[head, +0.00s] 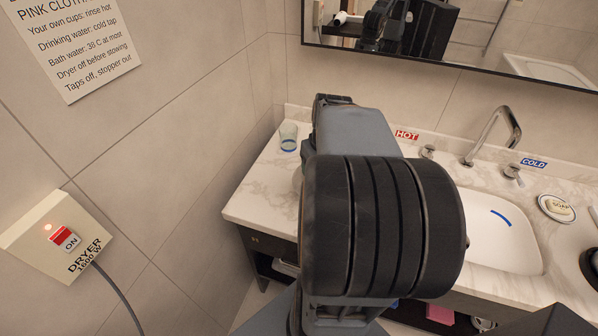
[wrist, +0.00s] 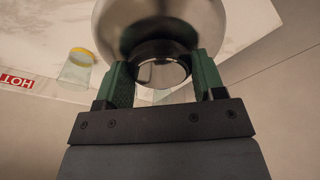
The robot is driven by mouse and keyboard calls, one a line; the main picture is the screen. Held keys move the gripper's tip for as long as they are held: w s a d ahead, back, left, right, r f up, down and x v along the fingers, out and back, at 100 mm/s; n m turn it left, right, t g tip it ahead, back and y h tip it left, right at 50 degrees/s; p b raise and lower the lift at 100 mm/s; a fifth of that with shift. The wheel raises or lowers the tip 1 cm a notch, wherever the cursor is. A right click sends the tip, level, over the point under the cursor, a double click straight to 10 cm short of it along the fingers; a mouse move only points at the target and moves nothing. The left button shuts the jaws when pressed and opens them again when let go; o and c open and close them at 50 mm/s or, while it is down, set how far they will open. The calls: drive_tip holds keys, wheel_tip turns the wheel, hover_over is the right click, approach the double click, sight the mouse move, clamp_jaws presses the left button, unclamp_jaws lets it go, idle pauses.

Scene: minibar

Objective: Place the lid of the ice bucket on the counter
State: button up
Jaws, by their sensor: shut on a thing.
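My gripper (wrist: 163,82) has its two green-padded fingers on either side of a dark-collared round knob. The knob belongs to a shiny, rounded metal piece (wrist: 160,18) that looks like the ice bucket lid; only part of it shows at the top of the wrist view. The gripper is shut on it. No ice bucket can be made out in either view.
A clear glass with a blue band (head: 288,136) stands at the counter's back left. A glass with a yellow band (wrist: 76,68) shows near the HOT label (wrist: 16,82). Right of my arm are a sink (head: 500,235), a tap (head: 492,135) and a soap dish (head: 556,208).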

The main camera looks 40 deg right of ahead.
drive_tip(key=w+f, duration=0.1)
drive_tip(key=w, duration=0.1)
drive_tip(key=w+f, duration=0.1)
drive_tip(key=w, duration=0.1)
drive_tip(key=w+f+p, duration=0.1)
drive_tip(key=w, duration=0.2)
drive_tip(key=shift+a, duration=0.3)
drive_tip(key=w+f, duration=0.1)
drive_tip(key=f, duration=0.1)
drive_tip(key=w+f, duration=0.1)
drive_tip(key=f, duration=0.1)
drive_tip(key=w+f, duration=0.1)
drive_tip(key=w, duration=0.1)
drive_tip(key=shift+w+a+f, duration=0.1)
drive_tip(key=shift+f, duration=1.8)
drive_tip(key=shift+f, duration=0.15)
drive_tip(key=o, duration=1.1)
